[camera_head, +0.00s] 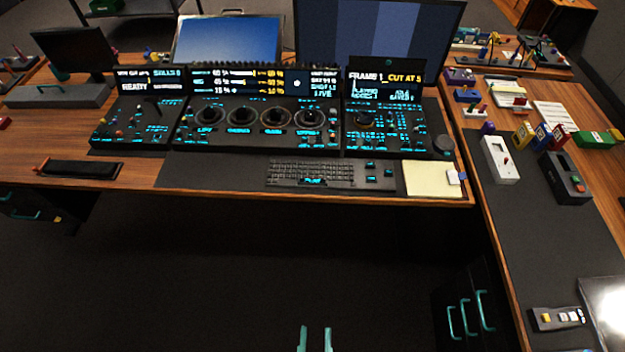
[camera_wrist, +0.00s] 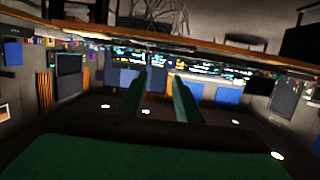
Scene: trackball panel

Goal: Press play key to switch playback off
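The black keyboard (camera_head: 300,174) lies on the front middle of the desk. A cyan-lit key at its bottom centre (camera_head: 313,181) seems to read "PLAY", though the lettering is small and blurred. My gripper (camera_head: 315,338) shows at the bottom edge of the head view, well in front of and below the desk. Its two green fingers stand apart with nothing between them. They also show in the wrist view (camera_wrist: 157,92), apart and empty. The keyboard cannot be made out in the wrist view.
Behind the keyboard stands a console (camera_head: 260,125) with several trackballs and lit displays. A cream pad (camera_head: 433,178) lies right of the keyboard. A side desk (camera_head: 540,215) extends towards me on the right. The floor between my gripper and the desk front is clear.

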